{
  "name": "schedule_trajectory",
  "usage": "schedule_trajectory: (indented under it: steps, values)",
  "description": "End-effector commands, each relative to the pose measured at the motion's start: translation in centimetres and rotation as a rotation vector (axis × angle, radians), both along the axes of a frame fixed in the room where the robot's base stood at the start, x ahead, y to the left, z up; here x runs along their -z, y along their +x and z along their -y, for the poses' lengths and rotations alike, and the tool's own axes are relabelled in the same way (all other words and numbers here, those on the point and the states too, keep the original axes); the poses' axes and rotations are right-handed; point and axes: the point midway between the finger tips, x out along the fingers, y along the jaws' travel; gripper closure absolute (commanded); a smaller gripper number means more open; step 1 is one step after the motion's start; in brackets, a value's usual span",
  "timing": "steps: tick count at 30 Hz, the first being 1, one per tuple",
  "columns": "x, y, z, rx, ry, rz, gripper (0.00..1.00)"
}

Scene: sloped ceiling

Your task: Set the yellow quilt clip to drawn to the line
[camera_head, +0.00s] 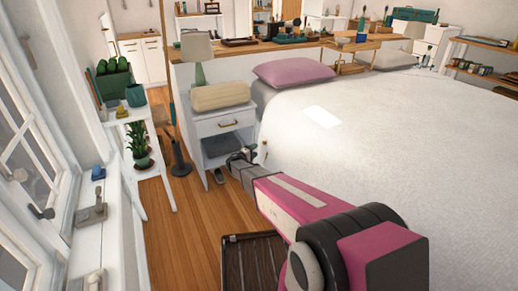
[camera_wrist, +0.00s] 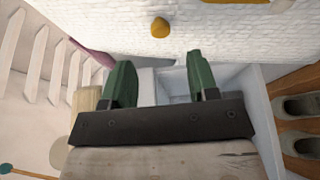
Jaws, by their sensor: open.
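The yellow quilt clip (camera_wrist: 160,27) shows in the wrist view as a small rounded yellow piece against the white quilt (camera_wrist: 120,22). My gripper (camera_wrist: 162,74) is open, its two green fingers spread apart with nothing between them. The clip lies beyond the fingertips, roughly centred between them and apart from them. An orange-yellow strip (camera_wrist: 235,1) is cut off at the top edge; I cannot tell whether it is the line. In the head view my gripper (camera_head: 241,156) is at the bed's near left side, by the nightstand, and I cannot make out the clip clearly.
The white nightstand (camera_head: 222,126) with a beige cushion (camera_head: 220,95) stands just behind my gripper. The bed (camera_head: 400,135) with a pink pillow (camera_head: 292,70) fills the right. Shoes (camera_wrist: 297,108) lie on the wooden floor. A plant stand (camera_head: 150,168) is at left.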

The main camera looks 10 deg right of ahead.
Motion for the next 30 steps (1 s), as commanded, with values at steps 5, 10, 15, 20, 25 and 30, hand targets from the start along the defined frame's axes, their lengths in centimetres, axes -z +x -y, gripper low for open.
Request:
schedule_trajectory:
  steps: [5,10,15,20,25,30]
  values:
    - [0.0,-1.2,-1.3,0.0,0.0,0.0,0.46]
    - [0.0,-1.4,-1.6,0.0,0.0,0.0,0.46]
    - [0.0,-1.4,-1.6,0.0,0.0,0.0,0.46]
    - [-0.5,-2.2,-0.8,0.021,0.021,-0.008,0.46]
    - [-2.3,-6.4,2.3,0.124,0.13,-0.057,0.46]
    - [-4.4,-13.1,6.1,0.272,0.322,-0.143,0.46]
